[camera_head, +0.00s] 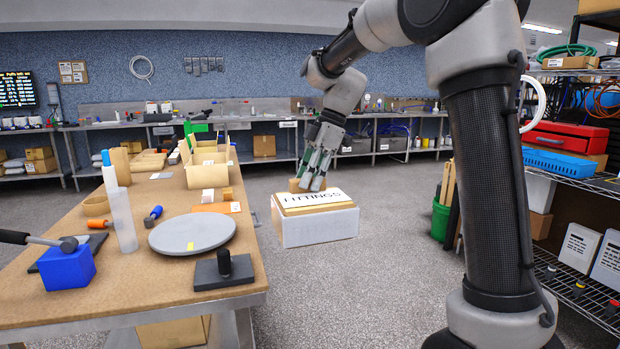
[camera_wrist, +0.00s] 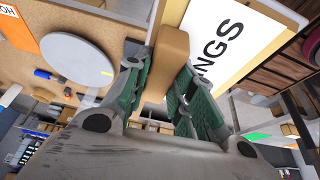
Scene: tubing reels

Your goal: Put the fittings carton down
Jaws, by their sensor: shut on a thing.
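The fittings carton (camera_head: 312,199) is a flat tan carton with a white top label reading FITTINGS and a tan grip block (camera_head: 296,186) at its left end. It lies level over a white box (camera_head: 318,228) on the floor, right of the workbench. I cannot tell whether it rests on the box or hangs just above it. My gripper (camera_head: 312,180) points down and is shut on the grip block. In the wrist view the block (camera_wrist: 168,58) stands between the green finger pads, with the label (camera_wrist: 218,38) to its right. The fingers hide part of the block.
The workbench (camera_head: 110,285) at left holds a grey disc (camera_head: 192,232), a blue block (camera_head: 66,268), tools and an open tan carton (camera_head: 208,165). A wire shelf (camera_head: 575,290) and a green bucket (camera_head: 440,220) stand at right. The floor around the white box is clear.

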